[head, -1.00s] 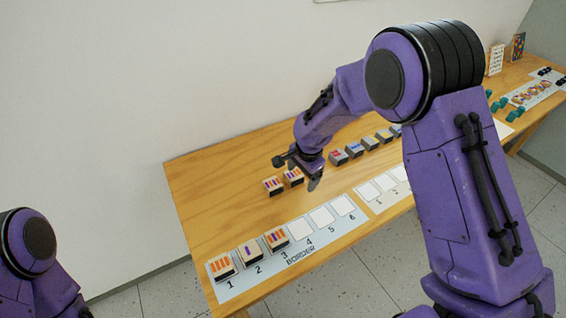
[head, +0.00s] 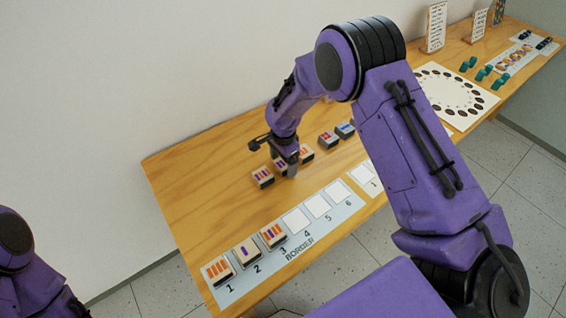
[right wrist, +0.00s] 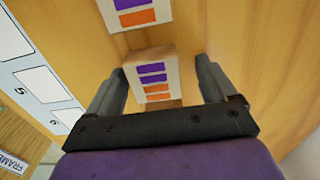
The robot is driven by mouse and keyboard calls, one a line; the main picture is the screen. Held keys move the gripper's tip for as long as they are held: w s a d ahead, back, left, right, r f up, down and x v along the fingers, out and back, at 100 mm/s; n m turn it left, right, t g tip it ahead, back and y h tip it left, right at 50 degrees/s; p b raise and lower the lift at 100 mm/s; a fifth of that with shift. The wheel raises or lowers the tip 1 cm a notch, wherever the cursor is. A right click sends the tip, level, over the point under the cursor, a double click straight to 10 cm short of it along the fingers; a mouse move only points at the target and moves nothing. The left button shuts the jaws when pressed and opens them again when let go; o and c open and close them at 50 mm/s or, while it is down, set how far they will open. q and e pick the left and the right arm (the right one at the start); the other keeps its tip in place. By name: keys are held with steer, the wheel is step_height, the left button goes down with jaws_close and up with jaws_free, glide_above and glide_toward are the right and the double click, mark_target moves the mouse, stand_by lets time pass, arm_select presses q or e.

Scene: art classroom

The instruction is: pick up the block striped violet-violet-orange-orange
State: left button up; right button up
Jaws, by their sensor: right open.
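The block striped violet-violet-orange-orange (right wrist: 152,81) lies on the table between and just beyond my right gripper's fingers in the right wrist view. It seems to be the second block (head: 279,163) of the back row in the head view, partly hidden by the gripper. My right gripper (head: 288,170) points down over it. In the right wrist view the gripper (right wrist: 162,72) is open, one finger on each side of the block, the left finger closer. I cannot tell whether either touches it. Of my left arm only a part shows at the lower left; its gripper is not visible.
A neighbouring striped block (head: 262,176) stands close on the left; it also shows at the top of the wrist view (right wrist: 134,14). More blocks (head: 327,139) continue the row rightward. The border card (head: 300,248) lies in front, slots 1 to 3 filled. Bare wood separates row and card.

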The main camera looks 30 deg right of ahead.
steer(key=shift+s+r, duration=0.15)
steer(key=shift+s, duration=0.15)
steer(key=shift+s+r, duration=0.1)
steer(key=c, duration=1.1)
